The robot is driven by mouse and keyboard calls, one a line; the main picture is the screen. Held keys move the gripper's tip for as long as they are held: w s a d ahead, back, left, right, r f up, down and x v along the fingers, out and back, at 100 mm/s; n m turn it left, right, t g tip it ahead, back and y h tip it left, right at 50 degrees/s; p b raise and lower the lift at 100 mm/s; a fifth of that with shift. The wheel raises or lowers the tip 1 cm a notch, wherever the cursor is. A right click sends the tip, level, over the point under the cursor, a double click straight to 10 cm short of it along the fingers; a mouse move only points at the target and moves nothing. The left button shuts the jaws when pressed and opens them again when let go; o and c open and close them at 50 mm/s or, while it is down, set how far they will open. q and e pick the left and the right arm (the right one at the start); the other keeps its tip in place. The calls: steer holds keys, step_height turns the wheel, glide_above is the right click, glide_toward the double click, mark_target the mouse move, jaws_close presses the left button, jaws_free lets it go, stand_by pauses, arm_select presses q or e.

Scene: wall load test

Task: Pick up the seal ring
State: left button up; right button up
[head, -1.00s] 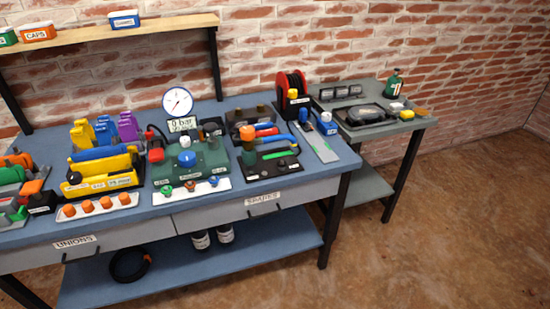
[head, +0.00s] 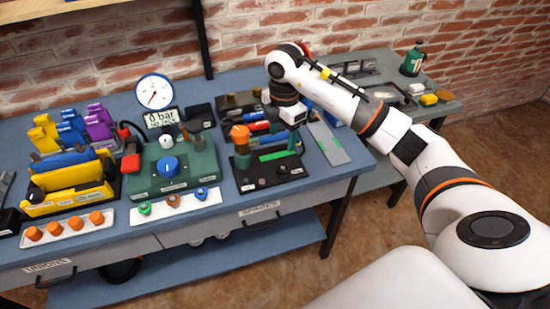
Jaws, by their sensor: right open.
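I cannot pick out the seal ring for certain. Small dark round parts (head: 261,182) lie on the front of the black tray (head: 292,181) on the blue workbench, too small to identify. My right gripper (head: 294,146) points down above the back right of this tray, beside the green strip (head: 272,156). Its jaws are open; the fingers are small and dark against the tray, and I see nothing held. My left gripper is not in view.
An orange-topped post (head: 240,135) stands at the tray's left. The green test unit (head: 174,172) with gauge (head: 154,91) is further left. A white strip (head: 180,208) with small fittings lies in front. My right arm covers part of the grey side table (head: 449,107).

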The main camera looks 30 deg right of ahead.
steer(key=p, duration=0.1)
glide_above(283, 167)
steer(key=f, duration=0.5)
steer(key=shift+s+a, duration=0.3)
steer(key=shift+w+f, duration=0.1)
steer(key=shift+f, duration=0.65)
steer(key=f, duration=0.2)
steer(key=f+p, duration=0.1)
steer(key=f, duration=0.1)
steer(key=shift+w+d+f, duration=0.1)
steer(key=shift+d+f, duration=0.05)
steer(key=shift+d, duration=0.05)
steer(key=shift+f, duration=0.4)
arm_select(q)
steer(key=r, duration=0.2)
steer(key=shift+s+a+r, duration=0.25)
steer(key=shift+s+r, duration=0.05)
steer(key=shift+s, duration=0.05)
arm_select(e)
steer(key=c, duration=1)
